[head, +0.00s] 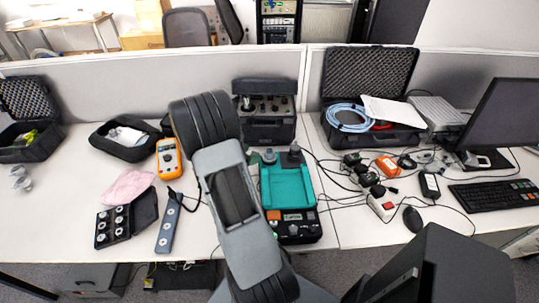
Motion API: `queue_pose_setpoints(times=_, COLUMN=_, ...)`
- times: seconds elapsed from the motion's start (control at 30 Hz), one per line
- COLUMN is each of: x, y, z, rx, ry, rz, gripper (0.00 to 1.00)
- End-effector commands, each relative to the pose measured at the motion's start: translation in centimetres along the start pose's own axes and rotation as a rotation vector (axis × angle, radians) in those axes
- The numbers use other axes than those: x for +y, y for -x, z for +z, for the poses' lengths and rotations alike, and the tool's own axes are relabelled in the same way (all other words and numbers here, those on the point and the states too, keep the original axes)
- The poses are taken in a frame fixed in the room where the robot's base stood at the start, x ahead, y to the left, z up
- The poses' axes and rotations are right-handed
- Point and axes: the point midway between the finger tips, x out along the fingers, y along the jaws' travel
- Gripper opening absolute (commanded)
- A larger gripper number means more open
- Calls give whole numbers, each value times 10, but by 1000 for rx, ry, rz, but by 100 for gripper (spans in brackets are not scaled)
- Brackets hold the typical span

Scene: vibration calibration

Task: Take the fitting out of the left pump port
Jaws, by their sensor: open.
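The pump appears to be the teal-topped unit (285,188) in the middle of the desk, just right of my arm. At its back edge stand two round upright parts, a grey one (268,156) on the left and a black one (295,153) on the right. The grey one seems to be the fitting in the left port; it is too small to tell how it sits. My arm rises across the picture and covers the desk left of the pump. My gripper does not show; the arm's dark end link hides whatever is beyond it.
A black case with instruments (264,112) stands close behind the pump. An orange multimeter (169,158), a power strip (169,222) and a black box of round pieces (114,226) lie to the left. Cables and small adapters (382,205) crowd the right. A low partition (180,68) runs behind.

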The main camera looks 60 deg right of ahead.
Motion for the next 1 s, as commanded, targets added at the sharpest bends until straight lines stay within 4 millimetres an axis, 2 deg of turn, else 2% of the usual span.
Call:
queue_pose_setpoints(times=0.1, x=-1, y=-24, z=0, rx=-1, ry=3, rz=-5, gripper=61)
queue_pose_setpoints(times=0.3, x=-1, y=-54, z=0, rx=0, ry=1, rz=-3, gripper=61)
queue_pose_setpoints(times=0.57, x=0, y=-68, z=0, rx=1, ry=0, rz=1, gripper=61)
queue_pose_setpoints(times=0.9, x=-2, y=-110, z=1, rx=1, ry=-1, rz=-1, gripper=61)
queue_pose_setpoints(times=1.0, x=-2, y=-116, z=0, rx=1, ry=0, rz=0, gripper=61)
